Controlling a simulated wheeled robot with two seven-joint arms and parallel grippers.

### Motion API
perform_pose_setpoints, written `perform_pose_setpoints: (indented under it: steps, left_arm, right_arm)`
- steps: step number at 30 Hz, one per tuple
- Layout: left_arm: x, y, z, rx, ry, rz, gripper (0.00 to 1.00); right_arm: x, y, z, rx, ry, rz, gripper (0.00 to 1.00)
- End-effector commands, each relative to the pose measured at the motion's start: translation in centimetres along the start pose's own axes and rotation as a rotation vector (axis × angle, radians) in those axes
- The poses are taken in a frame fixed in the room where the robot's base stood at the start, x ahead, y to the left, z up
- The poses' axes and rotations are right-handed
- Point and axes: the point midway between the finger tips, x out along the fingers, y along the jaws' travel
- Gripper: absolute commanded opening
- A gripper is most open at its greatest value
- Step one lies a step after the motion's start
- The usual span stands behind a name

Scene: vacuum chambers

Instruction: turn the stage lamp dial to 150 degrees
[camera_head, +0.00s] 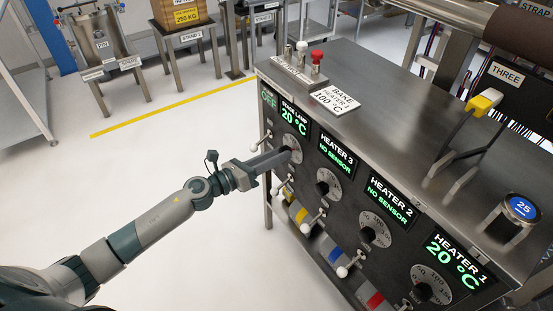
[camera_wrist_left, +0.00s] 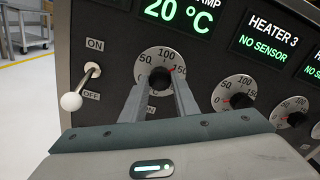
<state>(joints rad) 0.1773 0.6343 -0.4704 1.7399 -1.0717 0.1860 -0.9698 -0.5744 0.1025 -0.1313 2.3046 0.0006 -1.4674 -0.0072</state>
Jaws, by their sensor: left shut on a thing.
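The stage lamp dial (camera_head: 291,143) is a round grey scale with a black knob at the left end of the cabinet front. In the left wrist view the dial (camera_wrist_left: 152,60) shows the marks 50, 100 and 150, and a small red mark on the knob seems to point close to 150. My left gripper (camera_head: 284,157) reaches in from the left and is shut on the knob. The fingers hide the lower part of the dial. The stage lamp display (camera_head: 292,114) reads 20 °C, with OFF beside it. My right gripper is not in view.
The white-tipped lamp lever (camera_wrist_left: 72,101) sits left of the dial, its ball low near OFF. The Heater 3 dial (camera_head: 328,183) and more heater dials and levers follow to the right. Red and white knobs (camera_head: 316,56) and a bake sign (camera_head: 334,99) are on top.

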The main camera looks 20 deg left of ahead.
Motion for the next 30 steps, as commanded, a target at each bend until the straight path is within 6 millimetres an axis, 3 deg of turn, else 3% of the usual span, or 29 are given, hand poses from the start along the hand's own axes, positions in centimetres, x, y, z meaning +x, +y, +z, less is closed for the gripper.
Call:
perform_pose_setpoints:
  steps: [12,26,27,29,30]
  left_arm:
    - [-0.1,0.0,-0.4,0.210,0.005,-0.001,0.05]
    - [-0.1,0.0,-0.3,0.229,0.006,-0.001,0.05]
    - [-0.1,0.0,-0.3,0.229,0.006,-0.001,0.30]
    - [-0.1,0.0,-0.3,0.229,0.006,-0.001,0.44]
    - [-0.1,0.0,-0.3,0.229,0.005,-0.001,0.46]
  right_arm:
    - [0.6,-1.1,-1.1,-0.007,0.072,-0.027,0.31]
    - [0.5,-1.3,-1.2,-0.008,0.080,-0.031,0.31]
    - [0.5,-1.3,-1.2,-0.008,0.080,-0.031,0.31]
    - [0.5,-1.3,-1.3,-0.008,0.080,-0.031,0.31]
    - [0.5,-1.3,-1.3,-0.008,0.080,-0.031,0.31]
